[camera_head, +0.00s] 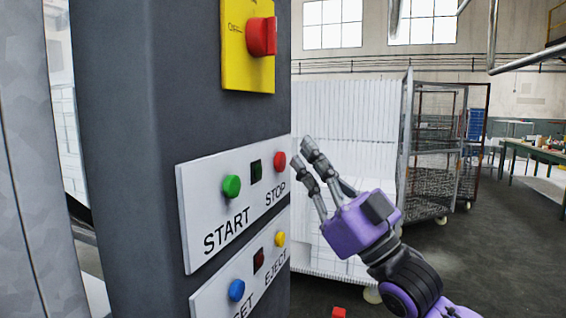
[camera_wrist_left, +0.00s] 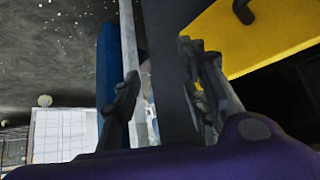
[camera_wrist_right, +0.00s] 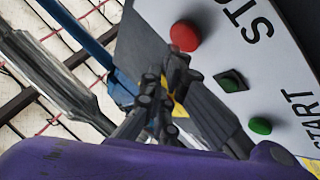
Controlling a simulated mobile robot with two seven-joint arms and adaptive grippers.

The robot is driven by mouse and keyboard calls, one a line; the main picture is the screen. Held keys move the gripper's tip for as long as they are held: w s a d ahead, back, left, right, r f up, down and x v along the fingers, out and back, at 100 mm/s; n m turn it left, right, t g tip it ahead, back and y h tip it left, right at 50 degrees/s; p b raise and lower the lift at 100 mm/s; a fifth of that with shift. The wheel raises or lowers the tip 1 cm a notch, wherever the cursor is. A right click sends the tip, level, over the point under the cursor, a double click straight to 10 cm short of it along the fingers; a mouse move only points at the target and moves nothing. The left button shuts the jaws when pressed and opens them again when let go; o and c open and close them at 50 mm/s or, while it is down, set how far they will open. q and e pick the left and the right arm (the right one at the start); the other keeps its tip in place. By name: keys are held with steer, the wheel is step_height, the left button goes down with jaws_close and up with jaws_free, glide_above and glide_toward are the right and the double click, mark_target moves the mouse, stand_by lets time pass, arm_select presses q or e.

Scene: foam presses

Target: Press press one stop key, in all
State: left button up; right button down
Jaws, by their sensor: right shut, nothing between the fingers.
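The red STOP key (camera_head: 279,162) sits at the right end of the upper white panel (camera_head: 212,252), with the green START key (camera_head: 231,187) to its left. My right gripper (camera_head: 302,152) is shut and empty. Its fingertips are just right of the red key in the head view, seemingly in front of the panel and apart from it. In the right wrist view the red key (camera_wrist_right: 185,36) is uncovered, above and right of the fingertips. My left gripper (camera_wrist_left: 160,65) shows only in the left wrist view, with its fingers apart and nothing visible between them.
A lower panel carries a blue key (camera_head: 236,290) and a yellow EJECT key (camera_head: 280,239). A red rotary switch (camera_head: 262,37) on a yellow plate juts out above. A wire cage trolley (camera_head: 430,180) stands behind on the right.

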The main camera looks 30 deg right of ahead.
arm_select(q)
steer(key=shift+s+r, duration=0.1)
steer(key=shift+r, duration=0.05)
arm_select(e)
steer(key=shift+w+a, duration=0.1)
arm_select(q)
steer(key=shift+s+a+r, duration=0.1)
steer(key=shift+r, duration=0.05)
arm_select(e)
steer(key=shift+w+a, duration=0.2)
steer(key=shift+w, duration=0.05)
arm_select(q)
steer(key=shift+w+r+p, duration=0.3)
steer(key=shift+w+p, duration=0.05)
steer(key=shift+w, duration=0.25)
arm_select(e)
steer(key=shift+w+a, duration=0.2)
steer(key=shift+w, duration=0.05)
arm_select(q)
steer(key=shift+s, duration=0.1)
arm_select(e)
steer(key=shift+a, duration=0.1)
arm_select(q)
steer(key=shift+s, duration=0.3)
